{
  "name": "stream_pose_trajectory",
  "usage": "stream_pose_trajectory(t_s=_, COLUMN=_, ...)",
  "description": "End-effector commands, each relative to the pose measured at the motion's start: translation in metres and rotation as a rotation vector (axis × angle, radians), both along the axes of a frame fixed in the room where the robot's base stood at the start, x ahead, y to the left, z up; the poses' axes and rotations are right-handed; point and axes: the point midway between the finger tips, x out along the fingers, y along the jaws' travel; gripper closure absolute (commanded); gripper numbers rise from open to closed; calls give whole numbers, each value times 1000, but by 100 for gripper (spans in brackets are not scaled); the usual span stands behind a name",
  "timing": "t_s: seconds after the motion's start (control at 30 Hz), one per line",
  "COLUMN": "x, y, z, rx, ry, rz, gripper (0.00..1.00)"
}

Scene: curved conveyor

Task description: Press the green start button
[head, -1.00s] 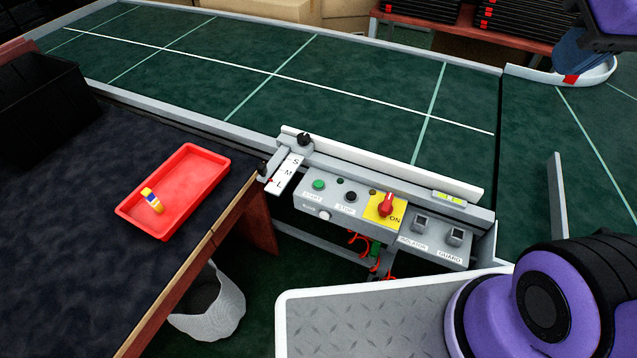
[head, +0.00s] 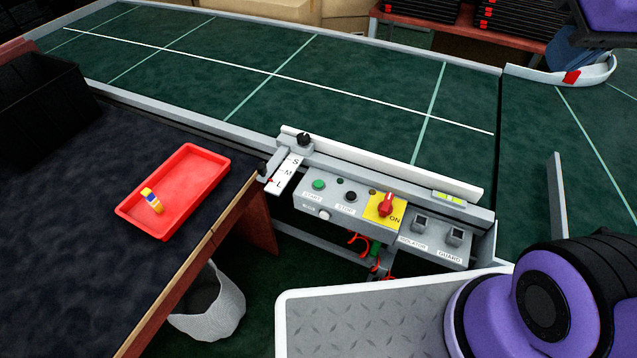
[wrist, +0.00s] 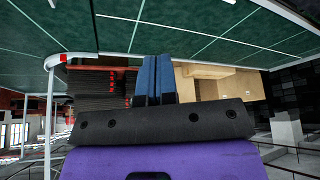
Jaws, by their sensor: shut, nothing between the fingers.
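The green start button (head: 319,185) is a small round cap at the left end of the grey control panel (head: 376,228), above a START label. A dark STOP button (head: 350,196) is to its right. My gripper (head: 566,60) is at the upper right of the head view, partly cut off, far from the panel. In the wrist view my gripper (wrist: 152,62) shows two blue fingers pressed together with nothing between them. The wrist view does not show the start button.
A red rotary switch (head: 386,204) on a yellow plate sits on the panel. A red tray (head: 206,164) with a small striped object (head: 152,200) lies on the dark table. The green conveyor (head: 200,60) is clear. A white bin (head: 215,310) stands below.

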Motion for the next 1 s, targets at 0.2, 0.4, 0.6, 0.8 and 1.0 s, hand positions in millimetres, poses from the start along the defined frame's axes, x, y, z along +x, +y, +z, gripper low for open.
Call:
stream_pose_trajectory(t_s=0.2, x=39, y=7, z=-12, rx=-49, ry=25, rz=33, gripper=100)
stream_pose_trajectory(t_s=0.4, x=81, y=15, z=-30, rx=-90, ry=45, rz=79, gripper=100)
stream_pose_trajectory(t_s=0.6, x=120, y=25, z=-54, rx=-114, ry=65, rz=135, gripper=100)
stream_pose_trajectory(t_s=0.8, x=157, y=37, z=-84, rx=-122, ry=82, rz=196, gripper=100)
stream_pose_trajectory(t_s=1.0, x=189, y=50, z=-119, rx=-113, ry=97, rz=259, gripper=100)
